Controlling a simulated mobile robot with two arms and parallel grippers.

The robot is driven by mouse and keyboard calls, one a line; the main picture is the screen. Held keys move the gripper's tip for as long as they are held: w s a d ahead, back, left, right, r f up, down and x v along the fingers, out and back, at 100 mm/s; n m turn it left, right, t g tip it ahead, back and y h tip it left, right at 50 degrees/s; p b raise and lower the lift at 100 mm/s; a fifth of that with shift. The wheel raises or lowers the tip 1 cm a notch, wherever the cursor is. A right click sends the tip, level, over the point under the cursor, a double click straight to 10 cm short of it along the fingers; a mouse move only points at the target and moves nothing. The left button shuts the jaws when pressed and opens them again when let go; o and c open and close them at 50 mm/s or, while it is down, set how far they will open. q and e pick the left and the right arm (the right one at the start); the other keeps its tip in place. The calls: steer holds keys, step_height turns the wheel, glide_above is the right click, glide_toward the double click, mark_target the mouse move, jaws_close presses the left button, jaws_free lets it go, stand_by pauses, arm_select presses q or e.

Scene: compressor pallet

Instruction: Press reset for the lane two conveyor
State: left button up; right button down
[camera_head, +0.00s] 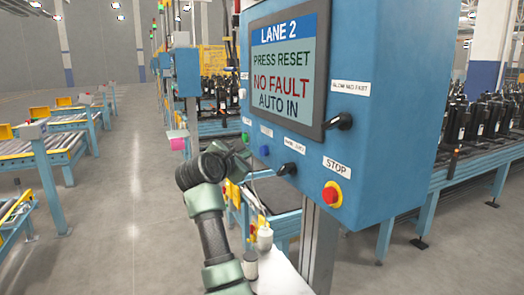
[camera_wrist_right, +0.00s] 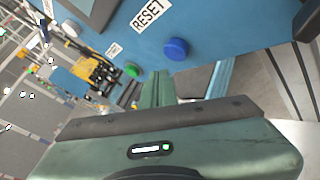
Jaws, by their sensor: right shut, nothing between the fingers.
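The blue lane 2 control box (camera_head: 390,60) fills the right of the head view; its screen (camera_head: 284,70) reads LANE 2, PRESS RESET, NO FAULT, AUTO IN. The blue button (camera_head: 264,150) is on its front face, between a green button (camera_head: 245,136) and a black selector knob (camera_head: 287,170). In the right wrist view the blue button (camera_wrist_right: 176,48) sits beside a RESET label (camera_wrist_right: 149,13). My right gripper (camera_head: 238,156) is shut and empty, just left of the blue button in the head view. Whether it touches the panel I cannot tell. My left gripper is out of view.
A red stop button (camera_head: 332,195) on a yellow base is lower right on the box. Another black knob (camera_head: 340,121) is beside the screen. A post (camera_head: 318,245) holds the box. Conveyors (camera_head: 48,150) stand at left, and bare floor (camera_head: 120,220) lies between.

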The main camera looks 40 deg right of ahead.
steer(key=shift+s+d, duration=0.1)
steer(key=shift+d, duration=0.4)
steer(key=shift+d, duration=0.2)
stand_by(1.6)
steer(key=shift+s+d, duration=0.15)
steer(key=shift+d, duration=0.15)
steer(key=shift+s+d+b, duration=0.1)
steer(key=shift+d+b, duration=0.3)
steer(key=shift+d, duration=0.1)
stand_by(1.0)
steer(key=shift+a, duration=0.1)
steer(key=shift+w+a+b, duration=0.2)
steer(key=shift+a+b, duration=0.1)
steer(key=shift+a, duration=0.5)
